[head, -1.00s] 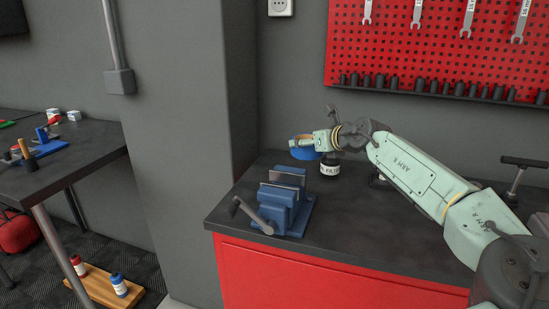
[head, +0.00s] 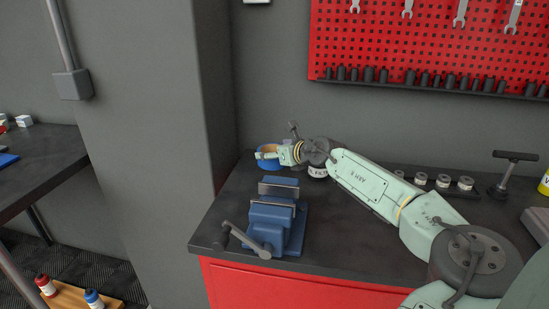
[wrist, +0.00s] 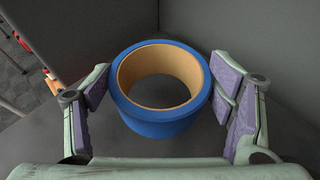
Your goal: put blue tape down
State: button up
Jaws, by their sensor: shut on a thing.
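The blue tape (head: 267,164) is a thick blue roll with a tan core. It is at the far left corner of the workbench (head: 345,240), near the wall. My gripper (head: 269,155) is shut on it, with a finger on each side of the roll. In the wrist view the blue tape (wrist: 160,125) sits upright between the purple-padded fingers, its hole facing up. The dark surface lies close beneath it. I cannot tell whether the roll touches the bench.
A blue vise (head: 275,222) stands at the bench's front left. A dark container with a white label (head: 318,172) is partly hidden behind my wrist. Several small cans (head: 443,181) and a T-handled tool (head: 508,175) stand to the right. A red pegboard (head: 430,50) hangs above.

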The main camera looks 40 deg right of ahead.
jog(key=shift+f+p, duration=0.35)
jog(key=shift+f, duration=1.15)
jog(key=shift+f, duration=0.1)
jog(key=o, duration=0.9)
jog(key=b+v, duration=0.3)
jog(key=v, duration=0.8)
jog(key=shift+d+b, duration=0.1)
jog(key=shift+b, duration=0.25)
jog(key=shift+s+r, duration=0.25)
jog(key=shift+s, duration=0.2)
